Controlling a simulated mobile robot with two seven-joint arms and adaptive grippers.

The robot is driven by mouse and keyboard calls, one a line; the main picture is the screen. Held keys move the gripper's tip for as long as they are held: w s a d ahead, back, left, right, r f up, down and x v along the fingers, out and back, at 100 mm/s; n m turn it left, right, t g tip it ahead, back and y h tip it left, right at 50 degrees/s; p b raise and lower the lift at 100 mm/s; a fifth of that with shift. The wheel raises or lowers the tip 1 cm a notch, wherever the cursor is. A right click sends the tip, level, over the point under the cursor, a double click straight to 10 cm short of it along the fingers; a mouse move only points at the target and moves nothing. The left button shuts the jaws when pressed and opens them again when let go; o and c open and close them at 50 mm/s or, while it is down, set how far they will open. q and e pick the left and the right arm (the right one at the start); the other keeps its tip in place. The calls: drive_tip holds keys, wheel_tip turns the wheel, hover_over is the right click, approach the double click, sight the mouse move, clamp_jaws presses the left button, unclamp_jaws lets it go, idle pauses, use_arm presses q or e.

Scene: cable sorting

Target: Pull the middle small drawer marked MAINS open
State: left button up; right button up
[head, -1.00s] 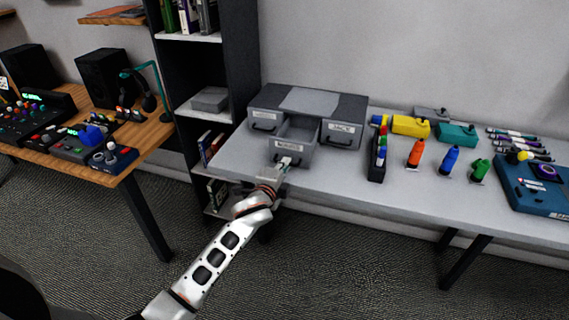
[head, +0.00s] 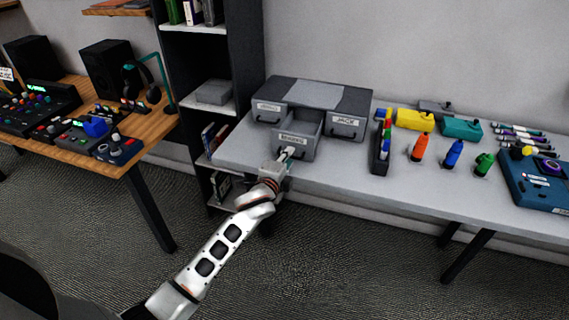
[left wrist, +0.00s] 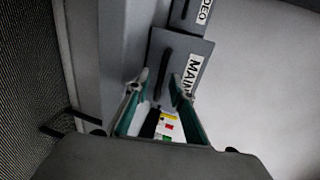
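The grey drawer cabinet (head: 330,95) stands at the left end of the table. Its middle drawer (head: 300,125) sticks out well past the fronts beside it, and its inside shows from above. In the left wrist view the MAINS drawer front (left wrist: 195,58) carries a white label and a black handle (left wrist: 166,66). My left gripper (head: 289,153) is at that front in the head view. In the wrist view its teal fingers (left wrist: 160,88) are spread, with the handle's near end between the tips and gaps showing on both sides. My right gripper is not in view.
Closed drawers flank the middle one, the right one marked JACK (head: 345,121).

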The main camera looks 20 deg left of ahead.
use_arm(q)
drive_tip(key=v, duration=1.1)
drive_tip(key=shift+s, duration=0.4)
drive_tip(key=s+f+n+g+h, duration=0.2)
drive_tip(key=s+f+n+g, duration=0.2)
drive_tip(key=s+f+n, duration=1)
drive_tip(key=s+f, duration=0.8)
drive_tip(key=s, duration=0.3)
drive_tip(key=shift+f+g, duration=0.35)
drive_tip(key=shift+g, duration=0.05)
